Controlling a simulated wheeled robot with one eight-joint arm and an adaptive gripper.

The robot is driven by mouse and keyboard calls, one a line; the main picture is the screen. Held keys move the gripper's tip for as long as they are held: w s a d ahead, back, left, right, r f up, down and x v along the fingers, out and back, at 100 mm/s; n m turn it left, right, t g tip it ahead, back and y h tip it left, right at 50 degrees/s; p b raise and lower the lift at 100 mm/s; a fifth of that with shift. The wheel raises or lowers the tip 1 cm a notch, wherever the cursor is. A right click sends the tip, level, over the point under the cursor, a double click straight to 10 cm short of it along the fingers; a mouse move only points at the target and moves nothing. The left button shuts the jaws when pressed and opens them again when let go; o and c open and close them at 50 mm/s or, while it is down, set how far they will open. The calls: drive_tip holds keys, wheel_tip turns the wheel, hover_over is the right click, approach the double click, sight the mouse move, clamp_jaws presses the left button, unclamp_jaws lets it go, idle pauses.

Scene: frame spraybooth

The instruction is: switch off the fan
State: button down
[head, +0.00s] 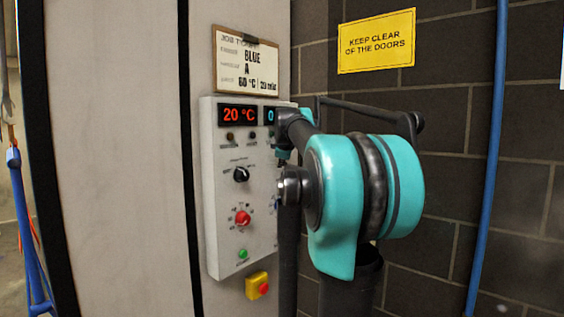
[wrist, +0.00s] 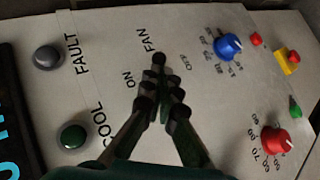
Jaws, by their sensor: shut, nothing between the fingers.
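The fan control is marked by the printed word FAN (wrist: 146,40) on the grey control panel (wrist: 112,25), with ON and OFF to either side. My gripper (wrist: 162,84) is shut and empty, its fingertips over the spot between ON and OFF. A dark round tip shows there; I cannot tell whether it is the fan switch or part of my fingers, nor whether they touch. The switch position is hidden. In the head view, the control panel (head: 213,190) hangs on a pale wall, and my arm covers its right side. My fingers are not clear there.
Near my fingers in the wrist view are a blue knob (wrist: 228,46), a red knob (wrist: 275,140), a dark green COOL lamp (wrist: 72,135) and a grey FAULT lamp (wrist: 47,57). A yellow box with a red button (head: 257,286) sits below the panel. A clipboard (head: 246,62) hangs above.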

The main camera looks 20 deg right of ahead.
drive_tip(key=f+t, duration=0.1)
drive_tip(key=f+m+t, duration=0.1)
drive_tip(key=s+f+t, duration=0.1)
drive_tip(key=shift+d+f+m+y, duration=0.1)
drive_tip(key=shift+d+m+y, duration=0.2)
drive_tip(key=shift+m+y, duration=0.1)
idle(0.5)
drive_tip(key=shift+r, duration=0.8)
